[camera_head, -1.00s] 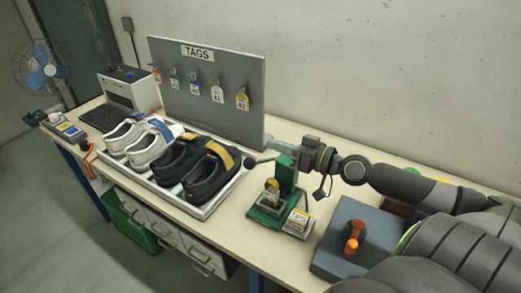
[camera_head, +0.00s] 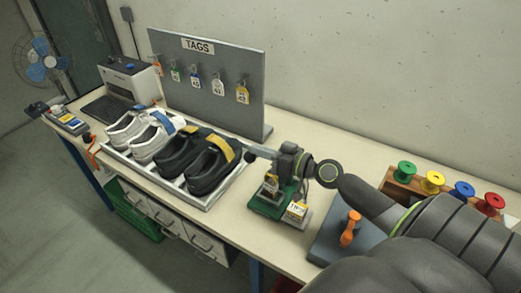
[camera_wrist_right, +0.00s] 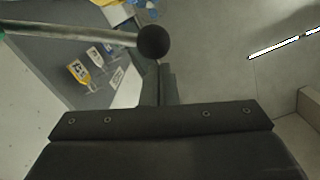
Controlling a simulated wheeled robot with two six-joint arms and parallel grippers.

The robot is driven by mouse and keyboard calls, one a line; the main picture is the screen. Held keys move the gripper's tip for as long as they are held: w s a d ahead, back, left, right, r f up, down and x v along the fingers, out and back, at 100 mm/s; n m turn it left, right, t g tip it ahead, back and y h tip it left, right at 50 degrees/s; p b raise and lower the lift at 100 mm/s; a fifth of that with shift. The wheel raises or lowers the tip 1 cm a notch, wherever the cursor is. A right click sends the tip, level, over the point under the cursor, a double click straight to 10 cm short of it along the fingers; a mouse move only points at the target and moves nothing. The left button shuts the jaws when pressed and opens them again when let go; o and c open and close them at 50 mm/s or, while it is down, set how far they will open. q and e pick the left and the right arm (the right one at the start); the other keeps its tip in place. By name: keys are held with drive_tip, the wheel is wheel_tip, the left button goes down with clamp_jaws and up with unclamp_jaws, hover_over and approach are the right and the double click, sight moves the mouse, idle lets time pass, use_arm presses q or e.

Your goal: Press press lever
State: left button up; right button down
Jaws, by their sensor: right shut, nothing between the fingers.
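The green press (camera_head: 268,206) stands on the table, right of the shoe tray. Its lever (camera_head: 265,152) sticks out to the left, with a black ball knob (camera_head: 249,157) at the end. My right gripper (camera_head: 288,166) is shut and empty, at the press and covering much of its upper part. In the right wrist view, the lever bar and its black knob (camera_wrist_right: 153,41) lie just beyond my shut fingers (camera_wrist_right: 165,88). I cannot tell whether the fingers touch the lever. My left gripper is not in view.
A tray (camera_head: 208,203) of white and black shoes stands left of the press. The TAGS board (camera_head: 225,90) with hanging tags is behind. Right of the press are a grey block with an orange handle (camera_head: 350,228) and several coloured spools (camera_head: 433,182).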

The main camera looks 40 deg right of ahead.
sight(251, 162)
drive_tip(key=a+f+n+b, duration=0.1)
drive_tip(key=a+f+b, duration=0.1)
drive_tip(key=f+b, duration=0.1)
drive_tip(key=shift+s+n, duration=0.4)
drive_tip(key=shift+s+a+f+n+b, duration=0.15)
drive_tip(key=shift+a+f+n+b, duration=0.1)
drive_tip(key=shift+n+b, duration=0.25)
